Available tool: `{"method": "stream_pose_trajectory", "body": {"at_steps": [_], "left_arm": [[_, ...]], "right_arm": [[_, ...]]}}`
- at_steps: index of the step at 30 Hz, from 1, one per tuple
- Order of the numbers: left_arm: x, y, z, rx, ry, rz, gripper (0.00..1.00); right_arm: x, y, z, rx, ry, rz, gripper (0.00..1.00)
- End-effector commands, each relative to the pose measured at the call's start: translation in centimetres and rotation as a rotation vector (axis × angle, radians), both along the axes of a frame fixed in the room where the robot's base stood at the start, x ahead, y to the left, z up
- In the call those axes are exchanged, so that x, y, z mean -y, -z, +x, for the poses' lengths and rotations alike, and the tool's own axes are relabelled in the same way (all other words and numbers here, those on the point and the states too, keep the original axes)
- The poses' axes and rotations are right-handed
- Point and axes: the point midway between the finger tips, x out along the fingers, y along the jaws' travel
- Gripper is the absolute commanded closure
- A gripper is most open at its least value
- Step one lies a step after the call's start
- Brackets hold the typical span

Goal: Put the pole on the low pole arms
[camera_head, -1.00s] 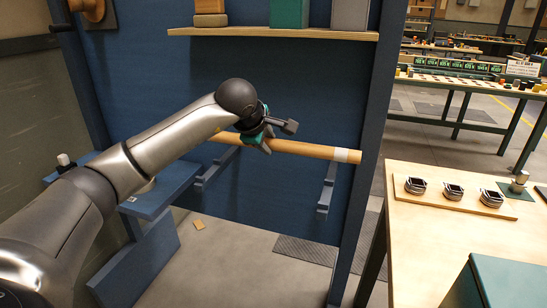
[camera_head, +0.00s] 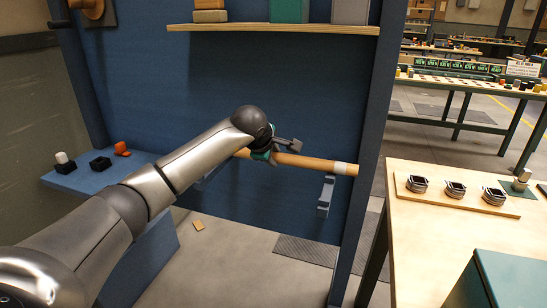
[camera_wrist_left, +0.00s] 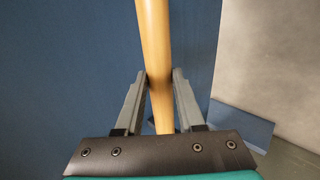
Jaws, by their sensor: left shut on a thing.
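The pole (camera_head: 312,164) is a long light-wood rod with a white band near its right end. The left low pole arm (camera_head: 206,181) is mostly hidden behind my arm. My right gripper is not in view.
A wooden shelf (camera_head: 270,29) with blocks is above the pole. A blue post (camera_head: 367,150) stands close to the pole's right end. A blue bench (camera_head: 78,176) with small items is at left. A wooden table (camera_head: 450,220) with several metal pieces is at right.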

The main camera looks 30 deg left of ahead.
Motion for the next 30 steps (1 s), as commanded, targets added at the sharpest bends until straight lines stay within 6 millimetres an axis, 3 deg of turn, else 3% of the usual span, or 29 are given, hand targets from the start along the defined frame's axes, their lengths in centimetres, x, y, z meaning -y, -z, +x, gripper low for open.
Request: {"method": "stream_pose_trajectory", "body": {"at_steps": [7,8,15,23,30], "left_arm": [[0.0,0.1,0.0,0.004,0.0,0.001,1.0],[0.0,0.1,0.0,0.001,0.0,0.0,0.59],[0.0,0.1,0.0,0.001,0.0,0.0,0.32],[0.0,0.0,0.0,0.001,0.0,0.0,0.32],[0.2,-1.4,-1.1,0.003,0.0,0.002,0.32]], "right_arm": [[0.5,0.1,0.4,0.006,0.0,-0.006,1.0],[0.5,0.1,0.4,0.007,0.0,-0.007,1.0],[0.5,0.0,0.4,0.007,0.001,-0.006,1.0],[0.5,0.0,0.4,0.007,0.001,-0.006,1.0],[-0.1,-0.4,0.3,0.005,0.001,0.001,1.0]]}}
